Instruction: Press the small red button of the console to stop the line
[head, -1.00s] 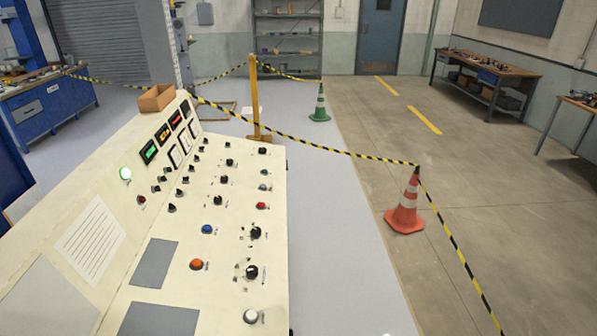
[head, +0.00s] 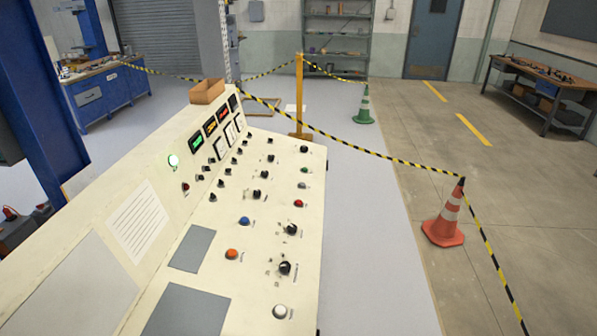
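The cream console (head: 215,245) fills the lower left of the head view, its sloped panel covered with knobs and buttons. A small red button (head: 298,203) sits near the panel's right edge, below a green button (head: 304,170). A larger orange-red button (head: 232,254) is nearer, left of the black knobs. A blue button (head: 244,221) lies above it, and a white button (head: 280,311) is at the near edge. A small dark red item (head: 185,187) is below the lit green lamp (head: 173,160). Neither of my grippers shows.
Yellow-black tape (head: 380,157) runs from a yellow post (head: 299,95) to an orange cone (head: 445,220) at the right. A green cone (head: 364,106) stands farther back. Grey floor (head: 365,260) right of the console is clear. A cardboard box (head: 207,91) sits on the console's far end.

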